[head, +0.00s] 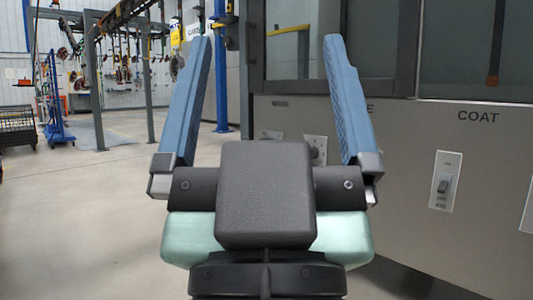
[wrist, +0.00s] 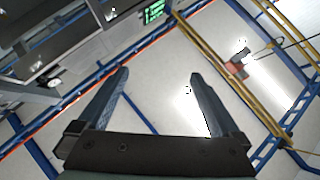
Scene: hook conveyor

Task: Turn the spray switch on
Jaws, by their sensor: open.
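My gripper (head: 267,41) is open and empty, its two blue fingers pointing up and spread wide in the head view. It also shows open in the wrist view (wrist: 158,76). A toggle switch (head: 445,184) on a white plate sits on the grey panel at the right, under the word COAT, clear of my gripper. Another switch plate (head: 316,150) is partly hidden by my right finger, below a label that ends in E. I cannot read which switch is marked spray.
The grey panel (head: 400,135) with dark windows above fills the right side. Another plate (head: 529,207) is cut off at the right edge. Open floor (head: 80,230) lies at the left, with a blue cart (head: 57,120) and hanging hooks farther back. No switch is clear in the wrist view.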

